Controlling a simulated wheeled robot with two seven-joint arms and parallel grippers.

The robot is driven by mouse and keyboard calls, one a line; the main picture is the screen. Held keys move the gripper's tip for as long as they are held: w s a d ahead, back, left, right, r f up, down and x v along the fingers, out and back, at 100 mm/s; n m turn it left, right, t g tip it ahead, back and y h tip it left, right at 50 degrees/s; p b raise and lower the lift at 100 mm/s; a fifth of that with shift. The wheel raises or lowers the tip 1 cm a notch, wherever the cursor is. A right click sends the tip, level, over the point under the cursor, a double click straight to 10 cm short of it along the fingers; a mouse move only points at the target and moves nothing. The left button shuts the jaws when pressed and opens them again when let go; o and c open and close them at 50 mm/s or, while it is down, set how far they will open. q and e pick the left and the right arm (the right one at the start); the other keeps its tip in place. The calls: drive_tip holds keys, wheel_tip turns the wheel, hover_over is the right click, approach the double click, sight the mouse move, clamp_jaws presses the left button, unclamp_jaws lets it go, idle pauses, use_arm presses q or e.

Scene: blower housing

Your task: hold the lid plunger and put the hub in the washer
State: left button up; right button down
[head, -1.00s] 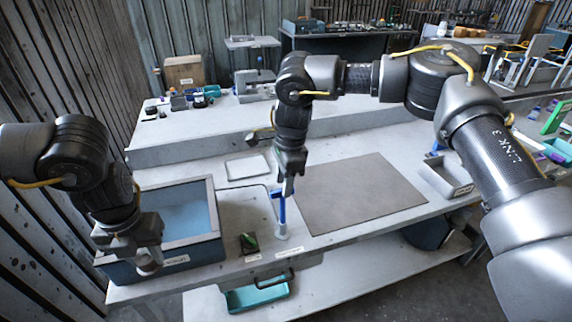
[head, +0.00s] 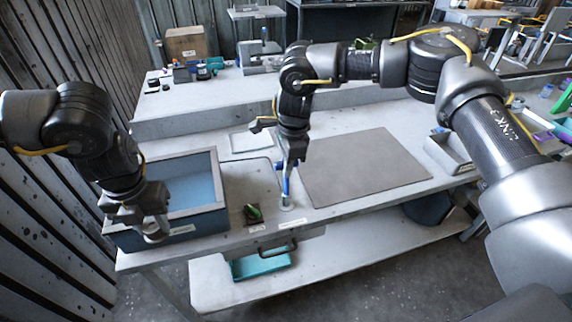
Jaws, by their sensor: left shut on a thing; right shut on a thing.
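The washer (head: 217,178) is the dark blue box with a grey rim and a light blue inside, at the left of the bench. My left gripper (head: 148,222) is shut on the hub (head: 156,237), a round grey metal part, by the washer's front left side; the arm hides that corner. I cannot tell whether the hub touches the washer. The lid plunger (head: 287,190), a slim blue post with a white round foot, stands upright right of the washer. My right gripper (head: 289,172) is shut at its upper part, which the fingers partly hide.
A small dark block with a green top (head: 253,213) lies between washer and plunger. A grey mat (head: 365,165) covers the bench middle and is clear. A white tray (head: 250,141) lies behind, and a grey bin (head: 448,155) stands at the right.

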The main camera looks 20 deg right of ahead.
hover_over(284, 194)
drive_tip(key=shift+w+d+f, duration=0.1)
drive_tip(key=shift+d+f, duration=0.1)
drive_tip(key=shift+f, duration=1.25)
drive_tip(key=shift+d+f, duration=0.15)
drive_tip(key=shift+f, duration=1.3)
use_arm(q)
drive_tip(key=shift+w, duration=0.1)
drive_tip(key=w+d+n, duration=0.1)
drive_tip(key=w, duration=0.2)
drive_tip(key=w+d+f+n, duration=0.1)
drive_tip(key=w+d, duration=0.1)
drive_tip(key=w, duration=0.2)
drive_tip(key=w+d+f+n, duration=0.1)
drive_tip(key=w+d, duration=0.1)
drive_tip(key=w, duration=0.2)
drive_tip(key=shift+f+n, duration=0.1)
drive_tip(key=shift+n, duration=0.2)
drive_tip(key=shift+w+d+f+n, duration=0.1)
drive_tip(key=shift+w+d+n, duration=0.1)
drive_tip(key=shift+w, duration=0.15)
drive_tip(key=shift+w+d+f+n, duration=0.1)
drive_tip(key=shift+w+n, duration=0.1)
drive_tip(key=shift+w, duration=0.1)
drive_tip(key=shift+f, duration=5.05)
drive_tip(key=shift+f, duration=0.1)
drive_tip(key=o, duration=1.1)
drive_tip(key=shift+c, duration=0.2)
